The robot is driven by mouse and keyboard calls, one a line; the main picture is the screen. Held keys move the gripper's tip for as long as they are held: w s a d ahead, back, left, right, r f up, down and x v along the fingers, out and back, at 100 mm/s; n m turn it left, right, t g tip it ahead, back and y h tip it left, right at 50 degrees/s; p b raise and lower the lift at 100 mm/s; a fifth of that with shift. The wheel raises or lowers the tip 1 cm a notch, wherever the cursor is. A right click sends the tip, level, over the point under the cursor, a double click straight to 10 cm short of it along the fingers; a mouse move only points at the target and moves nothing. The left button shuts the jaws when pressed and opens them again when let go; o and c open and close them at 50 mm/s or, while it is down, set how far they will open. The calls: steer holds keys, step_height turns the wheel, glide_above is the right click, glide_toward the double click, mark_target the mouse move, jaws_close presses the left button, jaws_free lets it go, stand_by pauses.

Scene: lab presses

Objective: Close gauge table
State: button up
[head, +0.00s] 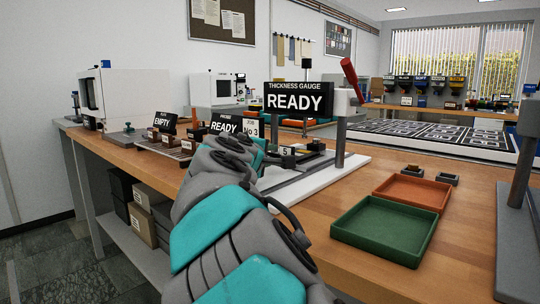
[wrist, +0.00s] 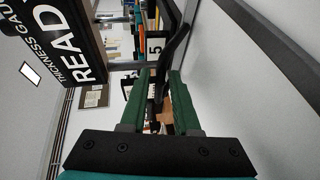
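The thickness gauge stands on the bench with its black READY sign (head: 298,98), white base plate (head: 330,172) and grey post (head: 341,140). Its red-handled lever (head: 349,80) points up and leans left. A small plate marked 5 (head: 286,151) sits low on the gauge. My arm reaches toward the gauge and hides part of its base; my gripper is mostly hidden there. In the wrist view my gripper (wrist: 160,76) has two green fingers apart. A dark curved bar (wrist: 175,48) shows at the gap; contact is unclear. The READY sign (wrist: 70,40) is at upper left.
A green tray (head: 385,230) and an orange tray (head: 412,193) lie to the right of the gauge. Small dark blocks (head: 412,171) sit behind them. A grey stand (head: 518,190) is at the right edge. EMPTY-signed equipment (head: 164,123) stands to the left.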

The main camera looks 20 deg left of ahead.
jaws_close()
stand_by(1.1)
